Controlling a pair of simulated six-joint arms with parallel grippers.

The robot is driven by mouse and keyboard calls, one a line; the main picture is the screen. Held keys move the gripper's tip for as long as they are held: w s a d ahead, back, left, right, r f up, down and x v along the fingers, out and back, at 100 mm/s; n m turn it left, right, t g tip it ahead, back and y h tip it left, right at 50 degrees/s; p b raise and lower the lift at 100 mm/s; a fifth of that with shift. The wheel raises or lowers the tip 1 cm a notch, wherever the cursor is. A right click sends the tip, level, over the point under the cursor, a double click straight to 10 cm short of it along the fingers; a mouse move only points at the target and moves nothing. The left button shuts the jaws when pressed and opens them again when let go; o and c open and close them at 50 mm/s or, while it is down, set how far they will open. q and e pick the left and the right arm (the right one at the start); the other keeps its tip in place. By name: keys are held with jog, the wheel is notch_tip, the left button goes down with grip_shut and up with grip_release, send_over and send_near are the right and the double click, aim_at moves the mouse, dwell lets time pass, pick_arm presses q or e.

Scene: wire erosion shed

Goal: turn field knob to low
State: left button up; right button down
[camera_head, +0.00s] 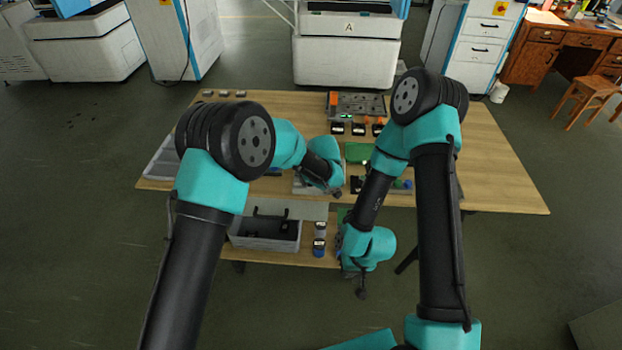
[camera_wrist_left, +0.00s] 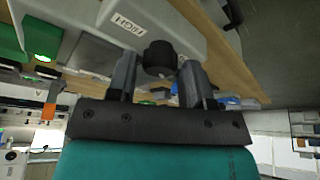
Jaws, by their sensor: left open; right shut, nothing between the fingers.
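The black field knob (camera_wrist_left: 160,58) sticks out of a light grey box (camera_wrist_left: 95,12) in the left wrist view. A "HIGH" label (camera_wrist_left: 127,28) is on the box beside the knob. My left gripper (camera_wrist_left: 158,72) is open, with one finger on each side of the knob. A gap shows on both sides; I cannot tell how deep the knob sits between them. In the head view my left gripper (camera_head: 335,192) is at the grey box (camera_head: 304,186), and the knob is hidden. My right gripper (camera_head: 361,291) is shut and empty, hanging low in front of the table.
The wooden table (camera_head: 500,180) is clear on its right side. A grey bin (camera_head: 262,243) stands on the lower front shelf, with blue-and-black items (camera_head: 319,240) beside it. A dark tray (camera_head: 360,105) with small parts is at the back. A green block (camera_head: 358,152) is behind the box.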

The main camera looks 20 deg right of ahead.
pick_arm(q)
jog(key=v, duration=1.7)
jog(key=shift+s, duration=0.15)
jog(key=s+a+f+m+g+h, duration=0.1)
jog(key=s+a+f+g+h, duration=0.1)
jog(key=a+f, duration=0.85)
jog(key=s+a+f+m+g+h, duration=0.1)
jog(key=s+a+f+g, duration=0.15)
jog(key=a+f, duration=0.85)
jog(key=s+a+f+h, duration=0.1)
jog(key=s+a+f, duration=0.3)
jog(key=s+a, duration=0.4)
jog(key=s+a+f+n+t, duration=0.1)
jog(key=s+a+f, duration=0.3)
jog(key=s+a, duration=0.5)
jog(key=a, duration=0.4)
jog(key=shift+a+f+h, duration=0.15)
jog(key=shift+a+h, duration=0.05)
jog(key=shift+h, duration=0.2)
